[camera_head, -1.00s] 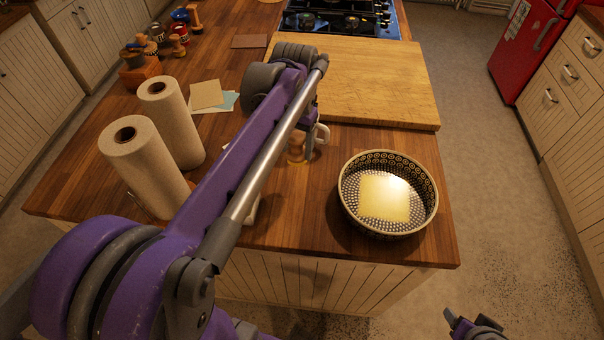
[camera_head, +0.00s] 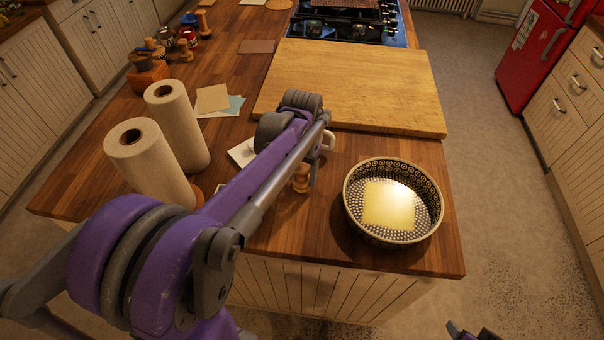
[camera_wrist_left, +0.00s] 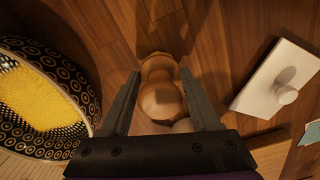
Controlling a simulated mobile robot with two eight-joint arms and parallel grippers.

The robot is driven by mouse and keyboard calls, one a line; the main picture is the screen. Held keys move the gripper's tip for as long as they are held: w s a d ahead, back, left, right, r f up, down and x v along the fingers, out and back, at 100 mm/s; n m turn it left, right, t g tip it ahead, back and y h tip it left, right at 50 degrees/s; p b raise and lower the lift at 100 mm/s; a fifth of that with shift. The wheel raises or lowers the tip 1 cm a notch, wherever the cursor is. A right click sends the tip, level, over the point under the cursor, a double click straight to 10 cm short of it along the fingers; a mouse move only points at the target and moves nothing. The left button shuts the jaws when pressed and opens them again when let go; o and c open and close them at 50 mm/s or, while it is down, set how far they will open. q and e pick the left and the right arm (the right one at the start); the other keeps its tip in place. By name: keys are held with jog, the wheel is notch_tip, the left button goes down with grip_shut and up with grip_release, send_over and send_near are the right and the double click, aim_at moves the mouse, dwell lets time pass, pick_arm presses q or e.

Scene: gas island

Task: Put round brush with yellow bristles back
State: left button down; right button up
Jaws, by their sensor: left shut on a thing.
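My left gripper (camera_head: 314,172) is over the near part of the wooden counter, left of the patterned bowl. It is shut on a rounded wooden piece, which I take for the round brush (camera_head: 301,180). In the left wrist view the brush (camera_wrist_left: 160,98) sits between the two fingers (camera_wrist_left: 160,78). A yellowish edge shows at its far end; the bristles are not clearly visible, and I cannot tell if it touches the counter. My right gripper (camera_head: 472,333) shows only partly at the bottom edge, so its opening is unclear.
The patterned bowl (camera_head: 436,205) holds something yellow. Two paper rolls (camera_head: 175,120) stand at left. A white plate with a knob (camera_wrist_left: 262,92) lies near the left gripper. A large cutting board (camera_head: 360,85) and a stove (camera_head: 345,25) lie behind. Jars and a wooden block (camera_head: 149,76) stand far left.

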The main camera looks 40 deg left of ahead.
pick_arm(q)
jog(key=shift+c, duration=0.6)
grip_release()
jog(key=shift+f, duration=0.1)
jog(key=shift+r, duration=0.35)
notch_tip(320, 180, up, 11)
jog(key=shift+r+p, duration=0.15)
jog(key=shift+p, duration=0.4)
jog(key=shift+s+d, duration=0.15)
jog(key=shift+d, duration=0.1)
jog(key=s+d+f+t, duration=0.2)
jog(key=s+d+f, duration=0.1)
jog(key=d+f, duration=0.1)
jog(key=s+d+f+m+t, duration=0.1)
jog(key=s+d+f, duration=0.2)
jog(key=s+d, duration=0.1)
jog(key=s+d+f+m+t, duration=0.1)
jog(key=s+d+f+t, duration=0.1)
jog(key=s+d+f, duration=0.1)
jog(key=shift+s+d+f+t, duration=0.2)
jog(key=shift+d+f+t, duration=0.1)
jog(key=shift+d+f, duration=0.55)
